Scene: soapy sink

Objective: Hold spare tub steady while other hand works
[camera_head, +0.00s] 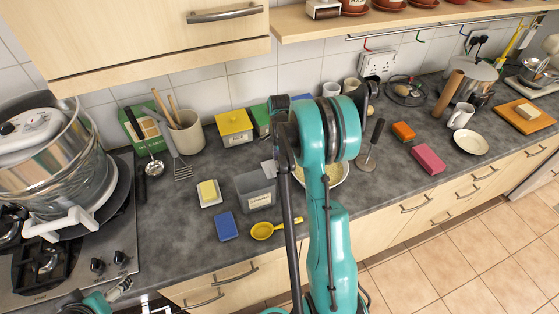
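A grey open-topped tub (256,191) with a white label, which looks like the spare tub, stands upright on the dark worktop left of my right arm. Its right edge is close to the arm in the picture, and I cannot tell whether anything touches it. My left gripper (119,290) shows only partly at the bottom left edge, low in front of the counter and well away from the tub. Its fingers are too small and cut off to read.
A blue sponge (226,226), a yellow spoon (272,230) and a butter dish (209,193) lie near the tub. A bowl (335,174) is partly behind my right arm.

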